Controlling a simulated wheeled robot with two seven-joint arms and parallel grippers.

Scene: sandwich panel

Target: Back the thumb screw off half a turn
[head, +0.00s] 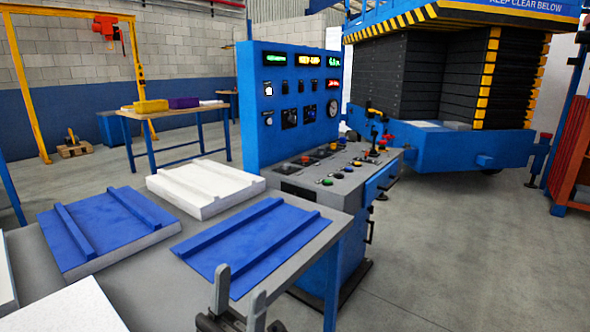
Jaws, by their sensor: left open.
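No thumb screw can be told apart for certain in the head view. The grey control console (348,185) has a blue upright panel (262,140) with lit displays, knobs and a round gauge. Its sloped top carries coloured buttons and small levers, too small to make out in detail. My left gripper (241,283) is at the bottom edge, its two grey fingers upright and apart, with nothing seen between them. It shows in front of the near edge of a blue ribbed panel (250,238), well short of the console. My right gripper is not in view.
A grey table (160,270) holds the blue panel, another blue-topped panel (100,225) and a white panel (205,182). The floor (460,260) at right is clear.

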